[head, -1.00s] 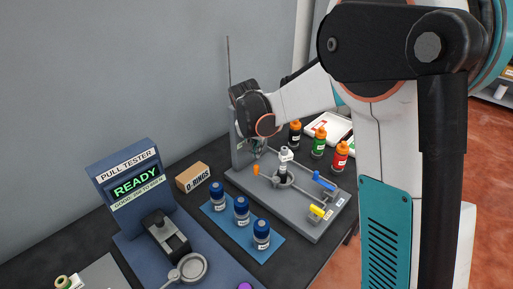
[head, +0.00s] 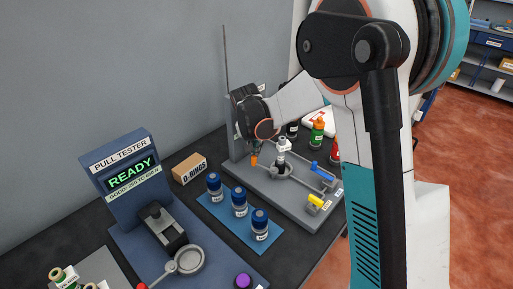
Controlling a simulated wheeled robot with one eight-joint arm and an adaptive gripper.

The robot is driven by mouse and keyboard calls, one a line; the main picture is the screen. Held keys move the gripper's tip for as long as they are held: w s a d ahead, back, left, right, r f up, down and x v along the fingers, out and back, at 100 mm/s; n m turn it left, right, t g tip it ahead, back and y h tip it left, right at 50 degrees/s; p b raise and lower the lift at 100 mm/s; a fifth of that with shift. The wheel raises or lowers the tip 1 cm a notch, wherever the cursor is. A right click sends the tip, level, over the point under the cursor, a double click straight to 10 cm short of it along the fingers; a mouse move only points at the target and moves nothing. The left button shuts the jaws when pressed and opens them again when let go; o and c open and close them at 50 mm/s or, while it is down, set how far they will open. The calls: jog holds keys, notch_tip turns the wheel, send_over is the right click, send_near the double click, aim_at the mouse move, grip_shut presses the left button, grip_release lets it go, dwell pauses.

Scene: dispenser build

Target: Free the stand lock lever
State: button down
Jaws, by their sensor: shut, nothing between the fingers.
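The grey stand (head: 292,202) stands on the dark bench and carries an upright back plate. A small orange-tipped lever (head: 253,161) is at its left, a blue-handled lever (head: 321,170) at its right and a yellow-handled lever (head: 316,200) at its front right. Their labels are too small to read, so I cannot tell which is the lock lever. My gripper (head: 256,149) points down by the back plate, just above the orange tip. It is shut and empty. Whether it touches the orange tip cannot be told. A white and dark dispenser part (head: 283,150) stands upright in the stand.
Three blue-capped jars (head: 239,202) stand on a blue mat left of the stand. An O-rings box (head: 188,168) and the pull tester (head: 131,175), reading READY, are further left. A green bottle (head: 317,132) with an orange cap stands behind the stand. My arm hides the bench's right side.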

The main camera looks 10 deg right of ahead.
jog(key=shift+s+a+n+y, duration=0.45)
jog(key=shift+a+n, duration=0.3)
jog(key=shift+n, duration=0.35)
jog(key=n, duration=0.1)
jog(key=s+a+n, duration=0.1)
jog(key=shift+s+a+n+t+y, duration=0.25)
jog(key=shift+s+n+t+y, duration=0.05)
jog(key=shift+n+y, duration=0.1)
jog(key=s+n, duration=0.1)
jog(key=s+a+n+y, duration=0.1)
jog(key=n, duration=0.1)
jog(key=shift+s+a+p, duration=0.2)
jog(key=shift+p, duration=0.15)
jog(key=s+n, duration=0.1)
jog(key=s+n+y, duration=0.1)
jog(key=n, duration=0.1)
jog(key=shift+a, duration=0.25)
jog(key=shift+s+d+n+y, duration=0.1)
jog(key=shift+s+n+y, duration=0.15)
jog(key=shift+s+n, duration=1.3)
jog(key=shift+s+f+m, duration=0.1)
jog(key=shift+s+m, duration=0.25)
jog(key=shift+s, duration=0.15)
